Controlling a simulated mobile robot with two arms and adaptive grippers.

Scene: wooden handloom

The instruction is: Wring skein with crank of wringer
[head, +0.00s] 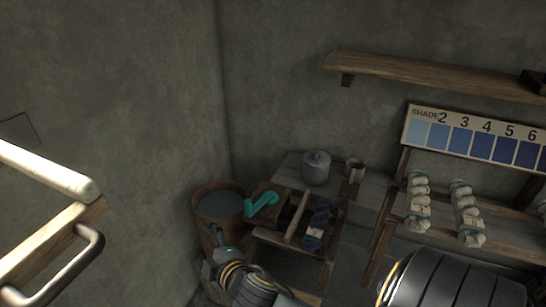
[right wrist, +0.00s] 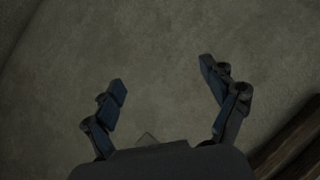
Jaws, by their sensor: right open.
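The teal crank (head: 262,204) stands out on the wringer, a dark wooden block (head: 270,198) at the left end of a low bench in the head view. A dark blue skein (head: 318,222) with a pale tag lies on the bench to the right of the crank. My right gripper (head: 222,236) is below and left of the crank, apart from it in the picture; its fingers are small and dark there. In the right wrist view my right gripper (right wrist: 162,78) is open and empty, with a plain grey surface beyond. My left gripper is not in view.
A wooden tub (head: 218,204) of dark liquid stands in the corner left of the wringer. A lidded grey pot (head: 316,168) and a small mug (head: 355,170) stand behind. Pale skeins (head: 418,195) lie on a right-hand rack beneath a shade chart (head: 475,138). A wooden frame (head: 50,240) juts in at left.

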